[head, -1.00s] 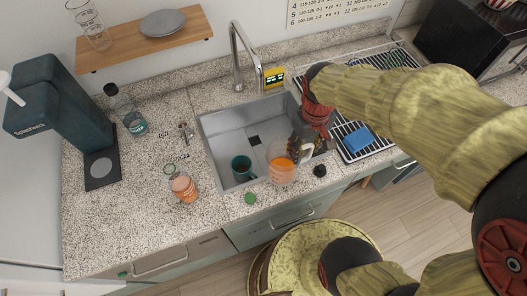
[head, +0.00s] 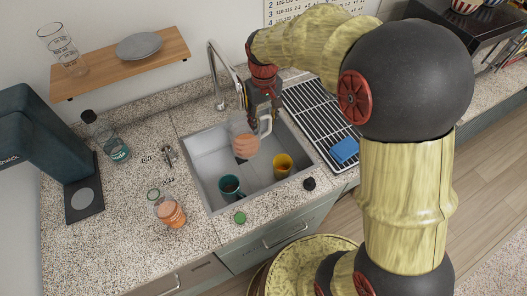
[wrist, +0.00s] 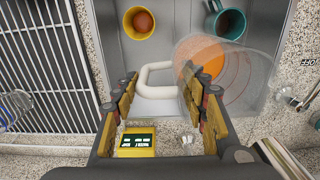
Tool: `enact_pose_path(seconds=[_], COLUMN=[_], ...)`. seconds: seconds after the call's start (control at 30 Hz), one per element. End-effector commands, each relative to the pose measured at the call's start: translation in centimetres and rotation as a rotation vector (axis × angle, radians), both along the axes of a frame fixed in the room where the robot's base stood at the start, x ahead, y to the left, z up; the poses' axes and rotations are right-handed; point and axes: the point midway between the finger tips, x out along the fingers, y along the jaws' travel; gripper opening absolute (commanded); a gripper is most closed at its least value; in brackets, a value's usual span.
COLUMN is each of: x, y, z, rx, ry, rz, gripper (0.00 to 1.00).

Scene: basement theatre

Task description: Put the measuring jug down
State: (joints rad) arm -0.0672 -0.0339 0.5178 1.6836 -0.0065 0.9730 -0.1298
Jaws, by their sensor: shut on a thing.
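The measuring jug (head: 243,142) is clear with an orange patch showing in it and a white handle. My gripper (head: 262,105) is shut on the handle and holds the jug over the back part of the sink (head: 203,160). In the wrist view the handle (wrist: 160,90) lies between my fingers (wrist: 162,88), and the clear jug body (wrist: 235,80) is to their right, tilt unclear. Part of the jug is hidden by the right finger. The jug appears raised above the sink floor.
A teal mug (head: 230,186) and a yellow mug (head: 283,166) stand in the sink. The tap (head: 215,75) is close to my gripper on its left. A glass container (head: 168,210) stands on the left counter.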

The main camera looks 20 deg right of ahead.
Motion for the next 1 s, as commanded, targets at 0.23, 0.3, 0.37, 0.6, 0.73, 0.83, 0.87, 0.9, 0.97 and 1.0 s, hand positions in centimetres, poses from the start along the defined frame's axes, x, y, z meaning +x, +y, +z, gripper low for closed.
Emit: enact_pose_path(seconds=[0.23,0.3,0.37,0.6,0.73,0.83,0.87,0.9,0.97,1.0], x=[0.3,0.3,0.3,0.3,0.4,0.4,0.4,0.4,0.4,0.3], y=[0.1,0.1,0.1,0.1,0.1,0.1,0.1,0.1,0.1,0.1], z=[-2.5,-3.3,-4.6,-9.4,-11.2,-11.9,-12.0,-12.1,-12.4,-12.7], rx=[0.000,0.000,0.000,-0.001,0.000,0.000,0.000,0.000,0.000,0.000], ry=[0.001,0.001,0.003,0.003,0.001,0.000,0.000,-0.001,0.000,0.000], rz=[0.000,0.000,0.000,0.000,0.000,0.000,0.000,0.000,0.000,0.000], gripper=[0.00,0.00,0.00,0.00,0.00,0.00,0.00,0.00,0.00,0.00])
